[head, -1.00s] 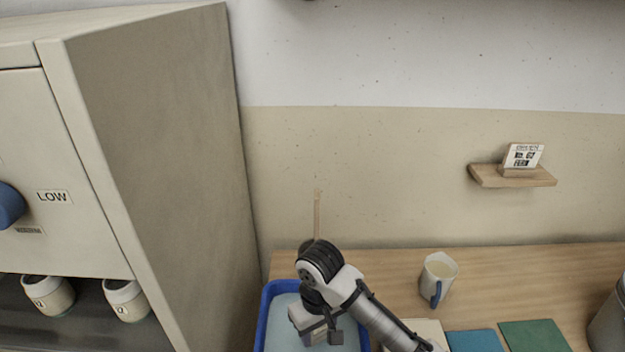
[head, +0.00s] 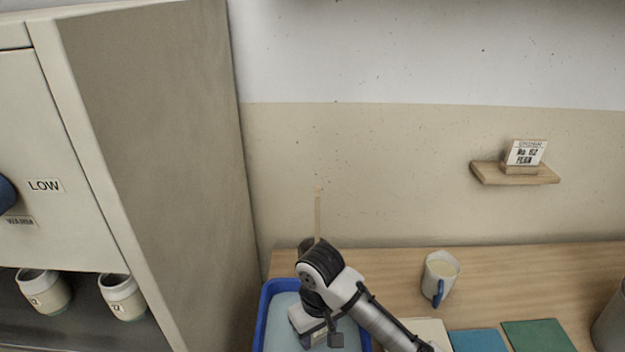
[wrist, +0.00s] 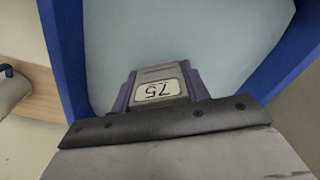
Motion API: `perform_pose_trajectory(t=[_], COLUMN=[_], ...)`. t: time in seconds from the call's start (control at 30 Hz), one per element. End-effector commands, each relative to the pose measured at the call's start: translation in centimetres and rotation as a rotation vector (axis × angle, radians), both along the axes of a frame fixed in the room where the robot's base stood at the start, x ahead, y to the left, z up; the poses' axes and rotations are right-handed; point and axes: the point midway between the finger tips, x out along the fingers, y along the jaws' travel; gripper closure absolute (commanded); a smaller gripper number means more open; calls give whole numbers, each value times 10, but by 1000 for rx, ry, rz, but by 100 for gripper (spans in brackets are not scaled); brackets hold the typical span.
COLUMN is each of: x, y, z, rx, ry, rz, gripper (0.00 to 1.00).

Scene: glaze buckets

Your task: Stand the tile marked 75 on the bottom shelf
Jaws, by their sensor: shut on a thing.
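The tile marked 75 (wrist: 160,88) shows in the wrist view, with purple sides and a pale label that reads upside down. My gripper (head: 322,338) is shut on it, inside the blue-rimmed tub (head: 264,312). A dark gripper edge (wrist: 165,125) crosses in front of the tile's lower part in the wrist view. In the head view my gripper and wrist mostly hide the tile. The cabinet (head: 160,130) at left has an open bay low down (head: 75,325) holding pale cups. I cannot tell whether this bay's floor is the bottom shelf.
A mug (head: 440,280) with a blue handle stands on the wooden bench (head: 390,268). Blue (head: 476,342) and green (head: 538,337) flat pieces lie in front. A small wall shelf (head: 515,175) holds a card (head: 526,152). A grey bucket (head: 610,325) stands at far right.

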Motion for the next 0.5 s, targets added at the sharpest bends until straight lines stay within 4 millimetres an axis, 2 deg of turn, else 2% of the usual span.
perform_pose_trajectory(t=[0.07, 0.17, 0.5], x=[0, 0, 0], y=[0, 0, -1], z=[-3, 8, 71], rx=[0, -1, -1], ry=[-1, -2, -2], rz=[-1, 0, 0], gripper=[81, 81, 81])
